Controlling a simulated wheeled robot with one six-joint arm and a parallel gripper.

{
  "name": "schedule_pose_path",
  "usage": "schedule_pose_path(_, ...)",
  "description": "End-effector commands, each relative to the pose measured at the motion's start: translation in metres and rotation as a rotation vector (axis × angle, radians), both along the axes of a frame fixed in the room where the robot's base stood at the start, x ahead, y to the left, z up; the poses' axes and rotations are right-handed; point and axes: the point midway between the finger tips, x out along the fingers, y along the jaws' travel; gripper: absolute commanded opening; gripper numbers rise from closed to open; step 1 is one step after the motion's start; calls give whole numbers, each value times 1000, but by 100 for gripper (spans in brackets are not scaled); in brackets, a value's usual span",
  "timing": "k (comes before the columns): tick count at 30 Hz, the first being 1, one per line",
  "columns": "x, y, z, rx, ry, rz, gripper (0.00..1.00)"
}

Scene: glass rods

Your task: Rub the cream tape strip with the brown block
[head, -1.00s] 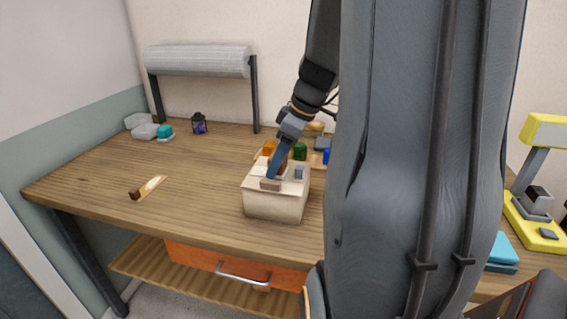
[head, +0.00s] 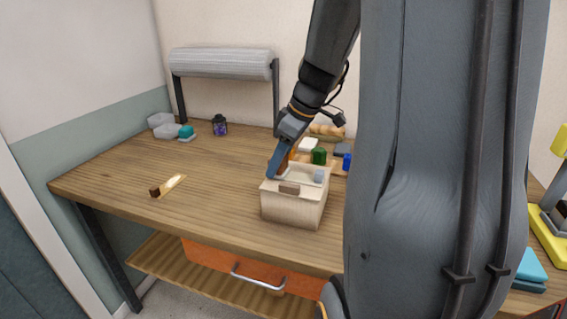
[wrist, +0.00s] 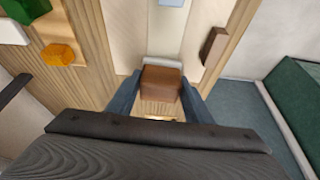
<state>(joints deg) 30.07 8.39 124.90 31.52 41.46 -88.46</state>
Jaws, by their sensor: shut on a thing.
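A brown block (wrist: 162,84) is between the two fingers of my gripper (wrist: 160,98) in the wrist view. In the head view my gripper (head: 276,175) is at the left edge of the top of a pale box (head: 292,210). A cream band, which looks like the tape strip (wrist: 174,32), runs along the box top in the wrist view. The held block is at the near end of this band; I cannot tell whether it touches. A pale grey piece (wrist: 163,61) shows just beyond the block. A second brown block (head: 289,188) is on the box near its front edge.
A grey-blue block (head: 319,176) is on the box top. Behind stand a green block (head: 319,156) and a blue one (head: 347,161). A dark-ended brown piece (head: 155,191) lies at the left. The left of the table (head: 215,185) is mostly clear.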

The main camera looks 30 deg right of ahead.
Motion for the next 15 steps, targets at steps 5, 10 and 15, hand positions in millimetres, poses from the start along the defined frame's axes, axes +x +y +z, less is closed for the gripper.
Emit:
schedule_pose_path(5, 11, 9, -2, -1, 0, 2, 29)
schedule_pose_path(10, 13, 11, -2, 0, 1, 0, 29)
schedule_pose_path(15, 13, 11, -2, 1, 2, 0, 29)
